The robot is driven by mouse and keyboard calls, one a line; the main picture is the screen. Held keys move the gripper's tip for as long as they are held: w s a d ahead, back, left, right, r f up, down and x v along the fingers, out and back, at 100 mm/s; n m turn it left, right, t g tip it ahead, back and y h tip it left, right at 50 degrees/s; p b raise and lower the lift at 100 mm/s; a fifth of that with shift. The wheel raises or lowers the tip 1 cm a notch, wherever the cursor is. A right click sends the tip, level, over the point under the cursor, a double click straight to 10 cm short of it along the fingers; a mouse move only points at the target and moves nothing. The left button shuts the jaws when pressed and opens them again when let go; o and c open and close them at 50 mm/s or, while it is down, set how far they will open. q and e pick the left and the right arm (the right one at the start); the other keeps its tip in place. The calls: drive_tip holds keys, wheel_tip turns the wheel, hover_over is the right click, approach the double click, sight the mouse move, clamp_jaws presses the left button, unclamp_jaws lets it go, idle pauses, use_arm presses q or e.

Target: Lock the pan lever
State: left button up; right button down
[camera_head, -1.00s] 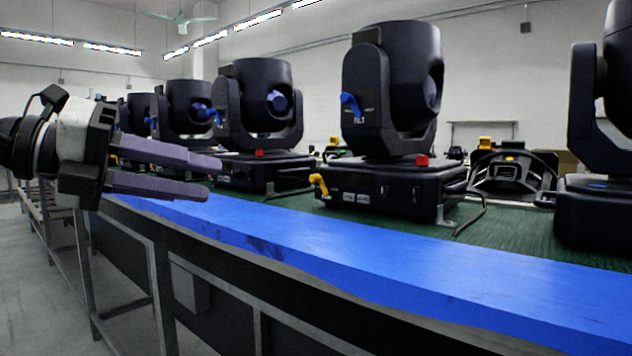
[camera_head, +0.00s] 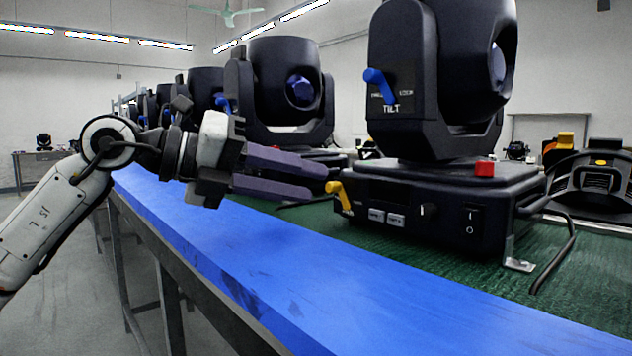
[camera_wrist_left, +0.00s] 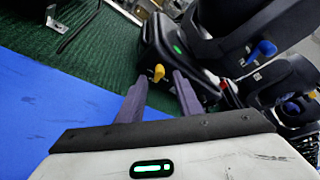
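A black moving-head light (camera_head: 420,195) stands on the green mat. A yellow lever (camera_head: 340,197) sticks out from the near left corner of its base. A blue lever (camera_head: 379,86) sits on the yoke above the word TILT. My left gripper (camera_head: 318,181) points at the yellow lever from the left, its fingers apart and empty. In the left wrist view the yellow lever (camera_wrist_left: 158,73) shows just beyond the fingertips, in line with the gap between them. I see no contact. The blue lever (camera_wrist_left: 264,48) is farther right there. My right gripper is out of view.
A red block (camera_head: 484,168) sits on the base's top edge. Several similar lights, one of them close behind (camera_head: 290,90), line the bench to the left. A black device with a yellow top (camera_head: 595,185) and a cable are at right. The blue front strip (camera_head: 330,275) is clear.

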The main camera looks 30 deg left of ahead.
sight(338, 196)
use_arm(q)
drive_tip(key=shift+x, duration=1.45)
